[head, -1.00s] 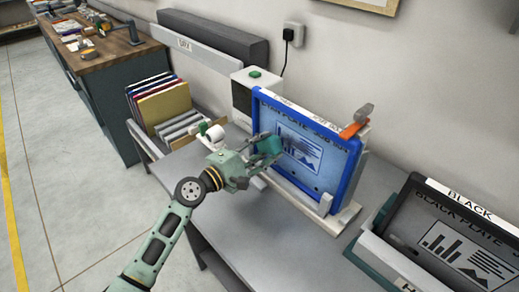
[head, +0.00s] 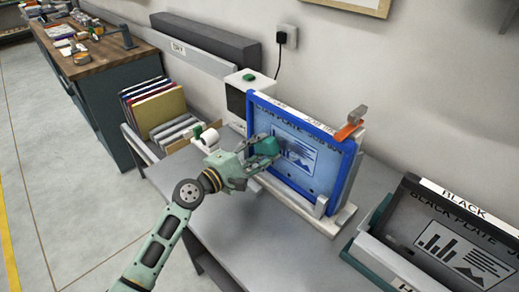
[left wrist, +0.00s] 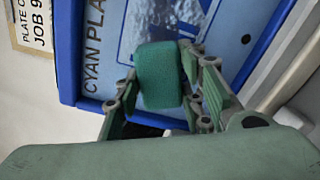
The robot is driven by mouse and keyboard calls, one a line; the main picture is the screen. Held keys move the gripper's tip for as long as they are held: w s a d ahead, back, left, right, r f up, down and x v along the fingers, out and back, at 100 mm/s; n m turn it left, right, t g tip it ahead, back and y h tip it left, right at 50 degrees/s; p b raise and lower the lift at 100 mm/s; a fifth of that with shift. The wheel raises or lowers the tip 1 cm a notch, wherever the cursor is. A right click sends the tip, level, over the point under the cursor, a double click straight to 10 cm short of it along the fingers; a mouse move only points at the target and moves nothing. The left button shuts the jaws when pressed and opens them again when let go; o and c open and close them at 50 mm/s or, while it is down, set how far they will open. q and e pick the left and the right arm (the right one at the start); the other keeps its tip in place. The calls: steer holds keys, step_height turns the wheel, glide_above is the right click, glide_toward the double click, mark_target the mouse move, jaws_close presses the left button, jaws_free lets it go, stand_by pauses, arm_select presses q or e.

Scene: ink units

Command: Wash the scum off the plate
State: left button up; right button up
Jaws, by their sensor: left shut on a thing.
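The cyan plate (head: 318,184) stands tilted back in a blue frame on a light stand on the grey bench. It carries dark lettering and a printed chart. A dark smudge (head: 291,139) shows on its face beside the sponge. My left gripper (head: 252,163) is shut on a green sponge (head: 266,147) in front of the plate's left part. In the left wrist view the sponge (left wrist: 161,75) sits between the fingers and covers part of the plate (left wrist: 220,22). Whether it touches the plate, I cannot tell. My right gripper is not in view.
An orange clamp (head: 348,128) grips the frame's top right corner. A black plate (head: 440,225) stands in a holder at right. A white box with a green button (head: 249,77) stands behind at left. A rack of coloured folders (head: 155,105) is further left.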

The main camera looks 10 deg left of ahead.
arm_select(q)
steer(key=shift+w+d, duration=0.35)
steer(key=shift+w, duration=0.2)
